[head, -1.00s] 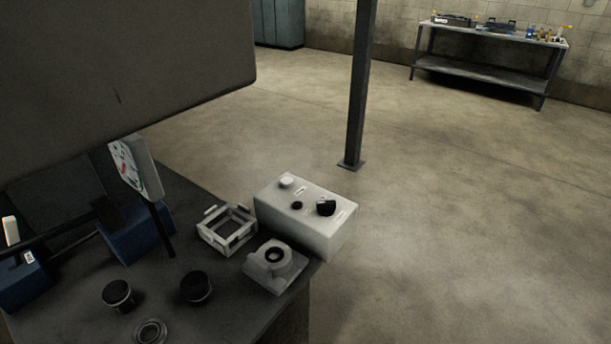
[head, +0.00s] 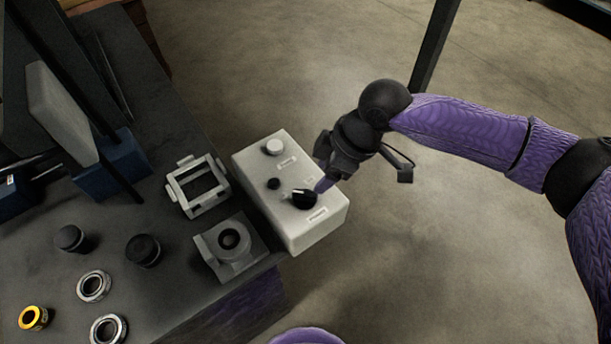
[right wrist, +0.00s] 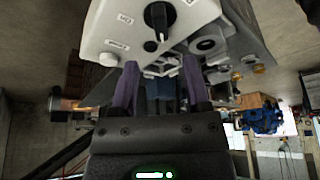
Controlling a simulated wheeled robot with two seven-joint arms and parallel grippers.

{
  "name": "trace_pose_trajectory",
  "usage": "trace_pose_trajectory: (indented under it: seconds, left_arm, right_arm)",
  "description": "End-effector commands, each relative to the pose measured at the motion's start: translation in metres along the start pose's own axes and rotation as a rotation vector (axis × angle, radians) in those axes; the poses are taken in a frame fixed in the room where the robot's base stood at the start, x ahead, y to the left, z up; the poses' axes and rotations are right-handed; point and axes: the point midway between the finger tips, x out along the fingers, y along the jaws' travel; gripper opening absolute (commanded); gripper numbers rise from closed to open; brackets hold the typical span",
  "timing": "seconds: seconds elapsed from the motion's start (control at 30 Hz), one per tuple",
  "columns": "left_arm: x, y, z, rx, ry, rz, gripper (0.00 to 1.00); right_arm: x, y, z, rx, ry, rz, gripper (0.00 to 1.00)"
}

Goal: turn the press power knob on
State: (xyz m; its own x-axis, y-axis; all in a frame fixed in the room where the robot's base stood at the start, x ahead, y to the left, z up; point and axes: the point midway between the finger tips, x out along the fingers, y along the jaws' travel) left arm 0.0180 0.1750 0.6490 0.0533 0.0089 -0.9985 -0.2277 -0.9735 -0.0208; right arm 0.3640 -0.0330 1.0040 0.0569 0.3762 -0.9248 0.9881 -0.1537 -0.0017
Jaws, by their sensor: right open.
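The control box (head: 318,222) is pale grey and sits at the table's right edge. On its top is a large black rotary knob (head: 303,199), beside a small black button (head: 273,183) and a white round button (head: 273,147). Which control is the power knob cannot be read from the blurred labels. My right gripper (head: 325,183) is at the box's right side, its purple fingertip close to the large knob; contact cannot be told. In the right wrist view, its two fingers (right wrist: 160,80) are apart and empty, with the black knob (right wrist: 159,16) beyond them. My left gripper is not in view.
A white square frame (head: 198,186) and a grey block with a round bore (head: 229,248) stand left of the box. Black caps (head: 143,250) and metal rings (head: 94,286) lie on the table. A dark post (head: 435,45) rises behind my right arm. Open floor lies right of the table.

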Motion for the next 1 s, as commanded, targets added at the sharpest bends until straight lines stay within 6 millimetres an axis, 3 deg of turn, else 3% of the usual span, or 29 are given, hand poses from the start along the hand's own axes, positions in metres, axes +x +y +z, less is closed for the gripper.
trace_pose_trajectory:
  seconds: [0.1, 0.3, 0.63, 0.9, 0.93, 1.0]
  left_arm:
    - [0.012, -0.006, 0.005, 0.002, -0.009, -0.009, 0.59]
    - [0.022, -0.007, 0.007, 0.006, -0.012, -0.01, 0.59]
    - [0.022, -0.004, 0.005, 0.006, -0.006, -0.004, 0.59]
    - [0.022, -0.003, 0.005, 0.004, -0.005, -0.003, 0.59]
    - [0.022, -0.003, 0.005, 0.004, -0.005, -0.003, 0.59]
    - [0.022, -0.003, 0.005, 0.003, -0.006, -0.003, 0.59]
  right_arm:
    - [0.034, 0.0, 0.001, 0.001, 0.0, -0.002, 0.6]
    - [0.07, 0.001, 0.001, 0.003, 0.001, 0.0, 0.6]
    - [0.076, 0.001, 0.0, 0.003, 0.002, 0.003, 0.6]
    - [0.076, 0.001, 0.0, 0.003, 0.003, 0.003, 0.05]
    - [0.076, 0.001, 0.0, 0.003, 0.003, 0.003, 0.0]
    - [0.076, 0.001, 0.0, 0.003, 0.003, 0.003, 0.0]
